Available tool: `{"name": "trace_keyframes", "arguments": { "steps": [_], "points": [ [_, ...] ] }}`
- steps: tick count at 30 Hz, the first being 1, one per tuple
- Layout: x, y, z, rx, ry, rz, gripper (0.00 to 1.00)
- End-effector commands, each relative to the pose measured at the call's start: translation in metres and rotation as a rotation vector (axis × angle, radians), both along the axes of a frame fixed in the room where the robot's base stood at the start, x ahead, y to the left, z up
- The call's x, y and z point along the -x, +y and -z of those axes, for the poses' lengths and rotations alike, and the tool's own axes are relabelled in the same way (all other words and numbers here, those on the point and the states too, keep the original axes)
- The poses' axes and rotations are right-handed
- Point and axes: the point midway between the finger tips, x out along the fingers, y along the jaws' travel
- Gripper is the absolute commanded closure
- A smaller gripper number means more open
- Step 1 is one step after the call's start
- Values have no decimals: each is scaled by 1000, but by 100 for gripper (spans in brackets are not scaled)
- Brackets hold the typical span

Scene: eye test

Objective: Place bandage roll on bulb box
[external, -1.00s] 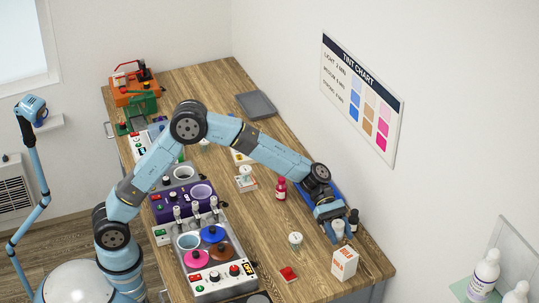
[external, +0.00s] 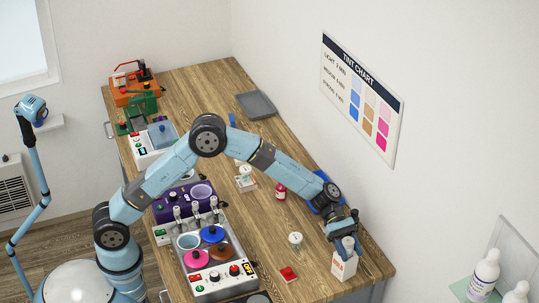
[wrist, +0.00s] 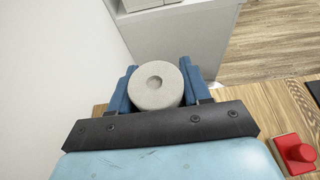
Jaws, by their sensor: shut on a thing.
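The bandage roll (external: 348,243) is a pale, short cylinder. In the wrist view the roll (wrist: 155,87) stands between my two blue fingers, its round end with a centre hole facing the camera. My gripper (external: 346,240) is shut on it at the right end of the bench. The bulb box (external: 343,267), white with red lettering, stands directly below the roll in the external view. The roll's lower end overlaps the box top there, and I cannot tell whether they touch. The box is hidden in the wrist view.
A red block (external: 288,274) lies left of the box; a red item shows in the wrist view (wrist: 298,155). A blue tray (external: 318,204) is partly behind my arm. The bench edge is close right.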

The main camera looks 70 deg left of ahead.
Motion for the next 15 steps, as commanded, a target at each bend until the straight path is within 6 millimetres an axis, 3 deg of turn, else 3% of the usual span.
{"name": "trace_keyframes", "arguments": {
  "steps": [4,5,12,15],
  "points": [
    [0,0,2,0,1,0,81],
    [0,0,2,0,1,0,50],
    [0,0,1,0,0,0,27],
    [0,0,1,0,0,0,27]
  ]
}}
